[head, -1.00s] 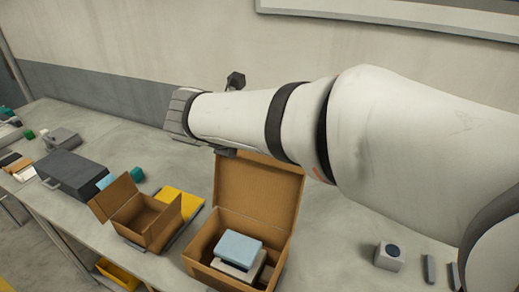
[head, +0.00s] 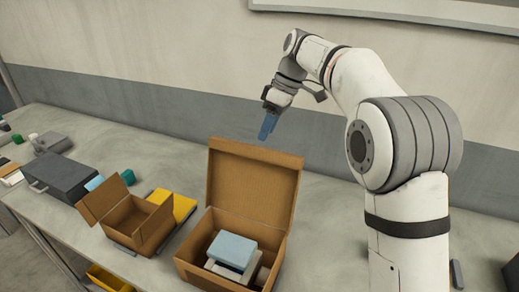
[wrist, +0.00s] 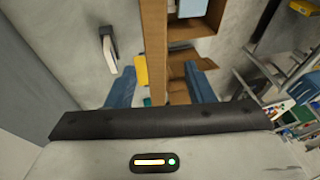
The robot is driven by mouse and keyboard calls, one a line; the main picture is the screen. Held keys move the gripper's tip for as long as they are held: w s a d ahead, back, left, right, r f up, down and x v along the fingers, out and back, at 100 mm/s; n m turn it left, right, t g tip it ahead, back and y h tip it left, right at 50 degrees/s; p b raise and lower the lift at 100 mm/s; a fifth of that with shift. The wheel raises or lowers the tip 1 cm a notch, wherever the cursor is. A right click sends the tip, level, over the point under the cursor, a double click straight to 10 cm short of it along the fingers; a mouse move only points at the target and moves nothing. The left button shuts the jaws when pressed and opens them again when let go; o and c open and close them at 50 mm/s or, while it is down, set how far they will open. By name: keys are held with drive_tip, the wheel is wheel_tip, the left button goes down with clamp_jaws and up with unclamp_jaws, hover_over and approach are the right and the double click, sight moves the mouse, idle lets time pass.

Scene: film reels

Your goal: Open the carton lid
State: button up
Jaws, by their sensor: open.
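The larger brown carton (head: 198,277) stands on the table in the head view. Its lid (head: 250,188) is raised upright at the back, and the inside is exposed. A light blue box (head: 233,249) lies on pale items inside. My gripper (head: 268,128), with blue fingers, is above and behind the lid's top edge, pointing down. It is open and empty. In the wrist view, the lid (wrist: 154,45) appears as a narrow brown strip seen nearly edge-on, running between the lines of the two fingers (wrist: 160,78). I cannot tell any contact.
A smaller open carton (head: 152,228) with raised flaps stands left of the larger one, beside a yellow item (head: 183,206). A dark grey case (head: 62,178) lies farther left. A wall (head: 160,60) rises behind the table. Bare table shows behind the cartons.

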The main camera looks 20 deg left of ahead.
sight(257, 147)
drive_tip(key=shift+m+g+y, duration=0.3)
drive_tip(key=shift+m+y, duration=0.2)
drive_tip(key=shift+y, duration=0.2)
drive_tip(key=x, duration=0.4)
drive_tip(key=w+p+x, duration=0.1)
drive_tip(key=x, duration=0.1)
drive_tip(key=shift+a+f, duration=0.2)
drive_tip(key=shift+f, duration=0.25)
drive_tip(key=shift+c, duration=0.5)
clamp_jaws()
